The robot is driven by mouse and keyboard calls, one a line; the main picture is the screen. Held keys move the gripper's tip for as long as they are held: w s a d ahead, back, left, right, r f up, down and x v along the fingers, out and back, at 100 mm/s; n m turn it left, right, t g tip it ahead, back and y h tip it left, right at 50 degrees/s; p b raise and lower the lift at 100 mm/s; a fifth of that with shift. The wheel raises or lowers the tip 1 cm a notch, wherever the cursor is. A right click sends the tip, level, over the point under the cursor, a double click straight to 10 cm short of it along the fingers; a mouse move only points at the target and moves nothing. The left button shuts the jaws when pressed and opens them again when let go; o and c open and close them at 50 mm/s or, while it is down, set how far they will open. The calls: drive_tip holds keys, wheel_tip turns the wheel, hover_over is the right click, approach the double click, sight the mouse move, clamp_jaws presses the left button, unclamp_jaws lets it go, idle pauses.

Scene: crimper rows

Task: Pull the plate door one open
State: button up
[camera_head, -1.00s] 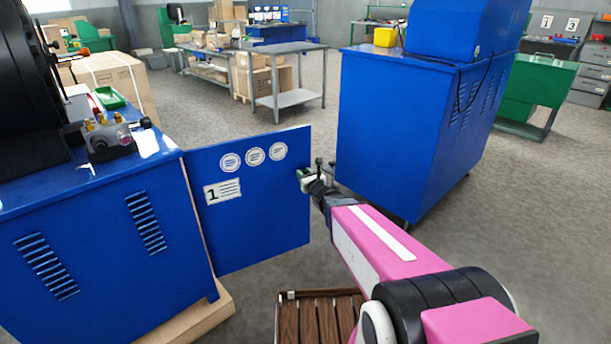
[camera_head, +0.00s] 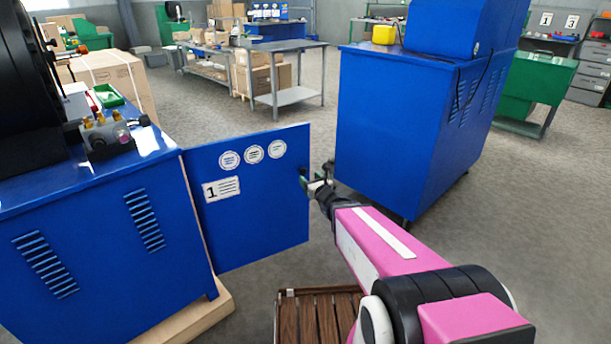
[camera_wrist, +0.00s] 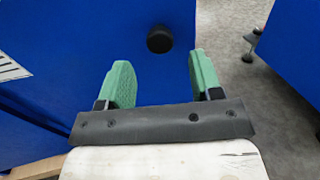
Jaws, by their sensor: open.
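The blue plate door one (camera_head: 250,215) carries a label with the number 1 and three round stickers. It stands swung out from the blue machine cabinet (camera_head: 100,250) on the left, with a gap at the hinge side. My gripper (camera_head: 310,180) is at the door's free edge, on the right. In the wrist view the door (camera_wrist: 100,40) fills the upper left, and its round black knob (camera_wrist: 159,39) lies just beyond and between the green fingertips of my gripper (camera_wrist: 160,80). The fingers are apart, with nothing between them.
A second blue cabinet (camera_head: 390,140) stands close on the right of my gripper. A wooden slatted platform (camera_head: 320,315) lies on the floor below. Grey floor (camera_head: 300,262) shows between the door and the platform. A grey table (camera_head: 285,47) stands farther back.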

drive_tip(key=v, duration=0.4)
drive_tip(key=shift+s+d, duration=0.15)
drive_tip(key=shift+s, duration=0.2)
drive_tip(key=s+a+f+n+g+y, duration=0.15)
drive_tip(key=s+n+g, duration=0.3)
drive_tip(key=n, duration=0.55)
drive_tip(key=s+a+f+n+g+y, duration=0.1)
drive_tip(key=s+a+f+n+g, duration=0.2)
drive_tip(key=n+g, duration=0.55)
drive_tip(key=s+d+f+n+g+h, duration=0.1)
drive_tip(key=s+d+f+n+h, duration=0.1)
drive_tip(key=d+n+h, duration=0.3)
drive_tip(key=s+d+f+n+g+h, duration=0.2)
drive_tip(key=s+d+n+h, duration=0.2)
drive_tip(key=d+n, duration=0.3)
drive_tip(key=shift+s+d+n+h, duration=0.25)
drive_tip(key=shift+d+n+h, duration=0.15)
drive_tip(key=shift+d, duration=0.4)
